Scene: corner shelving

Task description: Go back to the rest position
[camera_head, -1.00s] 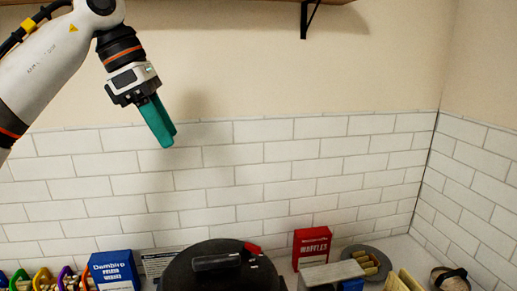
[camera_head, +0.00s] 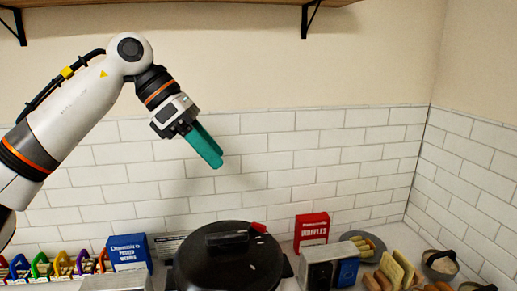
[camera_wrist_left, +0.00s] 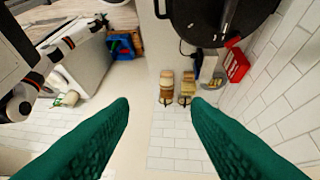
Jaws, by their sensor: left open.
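My left gripper (camera_head: 212,153) has teal fingers and hangs in the air before the tiled wall, above and a little left of the black round appliance. In the left wrist view its two fingers (camera_wrist_left: 160,125) are spread wide with nothing between them. My left arm comes in from the left in the head view, bent at a raised joint. My right gripper is not seen in the head view.
Below stand a black lidded appliance (camera_head: 228,262), a blue box (camera_head: 130,252), a red waffles box (camera_head: 312,229), a metal toaster (camera_head: 318,270) and bread slices (camera_head: 396,270). A colourful rack (camera_head: 60,264) is at left. A wooden shelf (camera_head: 180,3) runs above. The air before the wall is free.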

